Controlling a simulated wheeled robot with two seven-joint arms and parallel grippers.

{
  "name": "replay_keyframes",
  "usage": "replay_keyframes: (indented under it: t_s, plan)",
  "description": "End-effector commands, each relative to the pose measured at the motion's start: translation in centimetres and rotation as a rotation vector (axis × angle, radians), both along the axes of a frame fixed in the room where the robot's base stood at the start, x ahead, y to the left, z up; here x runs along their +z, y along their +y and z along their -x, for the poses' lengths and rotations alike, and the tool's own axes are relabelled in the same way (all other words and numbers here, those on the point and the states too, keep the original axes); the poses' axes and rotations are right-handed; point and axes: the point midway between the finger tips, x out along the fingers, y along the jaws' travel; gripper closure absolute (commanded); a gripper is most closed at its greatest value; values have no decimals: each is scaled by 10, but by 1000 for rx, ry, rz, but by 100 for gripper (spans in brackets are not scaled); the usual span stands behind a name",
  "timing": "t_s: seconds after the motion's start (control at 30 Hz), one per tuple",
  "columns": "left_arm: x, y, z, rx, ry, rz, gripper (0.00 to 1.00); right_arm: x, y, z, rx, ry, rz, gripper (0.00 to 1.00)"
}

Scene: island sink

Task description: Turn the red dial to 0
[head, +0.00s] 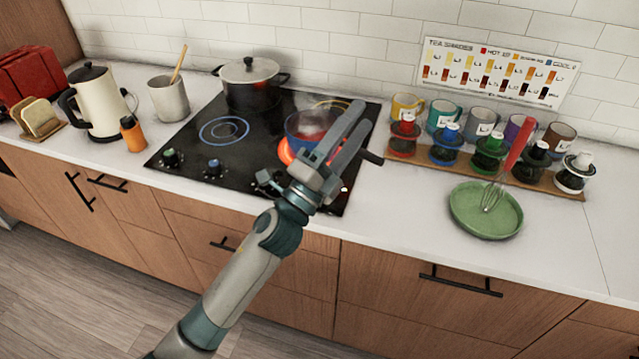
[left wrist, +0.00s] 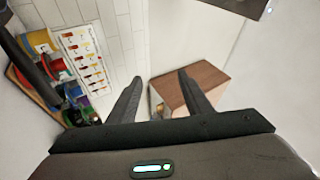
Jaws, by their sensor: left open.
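The black cooktop (head: 190,140) has dials along its front edge. One has a green mark (head: 171,158), one has a blue mark (head: 214,166), and a dark dial (head: 264,178) sits beside my left wrist. I cannot make out a red dial; my gripper and wrist cover part of the front right of the cooktop. My left gripper (head: 361,117) is open and empty, raised over the right side of the cooktop. Its spread fingers also show in the left wrist view (left wrist: 160,83), with nothing between them. My right gripper is not in view.
A blue pot (head: 300,122) with red contents stands on a glowing burner (head: 285,151) behind my gripper. A lidded pot (head: 250,85) stands behind it. Jars and mugs line a wooden rack (head: 440,165) at right, behind a green plate (head: 470,215).

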Motion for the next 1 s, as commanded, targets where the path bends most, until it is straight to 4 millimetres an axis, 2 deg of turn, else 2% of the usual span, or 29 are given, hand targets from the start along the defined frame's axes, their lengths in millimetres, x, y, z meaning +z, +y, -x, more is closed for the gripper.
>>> replay_keyframes:
  t_s: [0.03,0.1,0.23,0.4,0.5,0.63,0.77,0.9,1.0]
  plan:
    - [17,-23,6,-44,-113,-72,54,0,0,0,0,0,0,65]
    - [32,-52,19,-106,-267,-175,54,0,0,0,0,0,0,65]
    - [42,-101,46,-223,-548,-375,54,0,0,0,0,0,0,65]
    - [23,-144,74,-387,-897,-655,54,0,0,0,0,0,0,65]
    - [0,-155,81,-492,-1087,-831,54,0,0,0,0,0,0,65]
    - [-34,-150,75,-641,-1306,-1073,54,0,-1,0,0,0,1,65]
    - [-64,-123,53,-809,-1484,-1329,54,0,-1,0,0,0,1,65]
    - [-80,-72,14,-1015,-1605,-1620,54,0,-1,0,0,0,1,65]
    - [-76,-27,-15,-1164,-1634,-1818,54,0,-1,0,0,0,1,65]
